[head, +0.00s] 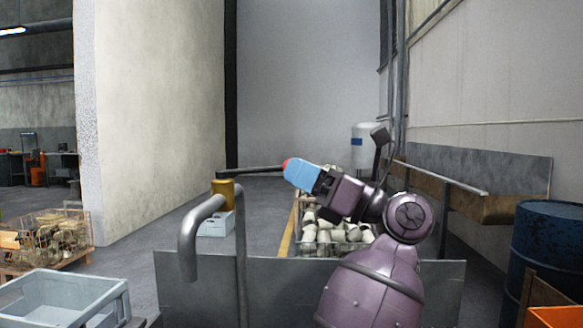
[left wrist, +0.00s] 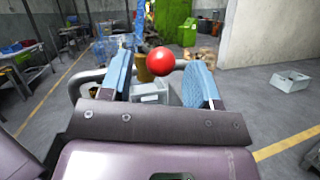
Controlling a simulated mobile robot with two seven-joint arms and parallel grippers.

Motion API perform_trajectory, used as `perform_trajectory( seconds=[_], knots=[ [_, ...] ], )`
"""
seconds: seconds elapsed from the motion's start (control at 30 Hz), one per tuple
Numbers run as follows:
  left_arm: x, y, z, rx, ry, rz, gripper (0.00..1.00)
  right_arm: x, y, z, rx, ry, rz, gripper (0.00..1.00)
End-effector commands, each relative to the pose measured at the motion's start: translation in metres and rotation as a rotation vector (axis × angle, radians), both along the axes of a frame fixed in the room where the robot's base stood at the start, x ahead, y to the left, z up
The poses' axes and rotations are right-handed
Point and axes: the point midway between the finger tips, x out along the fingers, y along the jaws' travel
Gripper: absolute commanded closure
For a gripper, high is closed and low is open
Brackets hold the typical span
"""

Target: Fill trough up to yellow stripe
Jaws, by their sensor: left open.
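A grey curved spout pipe (head: 190,240) with a brass-coloured valve body (head: 222,192) stands left of centre in the head view. A dark lever rod (head: 250,170) runs right from the valve to a red ball knob (head: 286,163). My left gripper (head: 298,172) has blue fingers and is at the knob. In the left wrist view the red ball (left wrist: 160,61) shows between the open, spread fingers (left wrist: 160,80). No water shows at the spout. A grey metal panel (head: 300,285) lies below; I cannot tell if it is the trough's wall. No trough stripe shows. My right gripper is not in view.
A mesh crate of pale parts (head: 335,238) stands behind the panel. A light-blue bin (head: 60,300) is at the lower left, and a dark blue drum (head: 545,250) at the right. A grey bin (left wrist: 290,80) sits on open floor in the left wrist view.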

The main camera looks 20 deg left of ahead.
Motion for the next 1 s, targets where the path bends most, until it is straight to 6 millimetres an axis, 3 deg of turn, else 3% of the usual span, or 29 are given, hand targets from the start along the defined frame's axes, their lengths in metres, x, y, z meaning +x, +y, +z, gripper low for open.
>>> perform_trajectory(
  seconds=[0.2, 0.57, 0.93, 1.0],
  knots=[
    [0.0, 0.019, 0.007, -0.001, 0.0, 0.001, 0.44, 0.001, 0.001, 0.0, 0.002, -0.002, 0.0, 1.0],
    [0.0, 0.023, 0.008, 0.0, 0.001, 0.0, 0.44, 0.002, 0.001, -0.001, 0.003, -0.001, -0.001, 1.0],
    [0.0, 0.022, 0.008, 0.0, 0.001, 0.0, 0.99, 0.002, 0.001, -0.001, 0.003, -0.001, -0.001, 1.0],
    [0.0, 0.022, 0.008, 0.0, 0.001, 0.0, 1.0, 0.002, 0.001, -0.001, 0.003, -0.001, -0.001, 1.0]
  ],
)
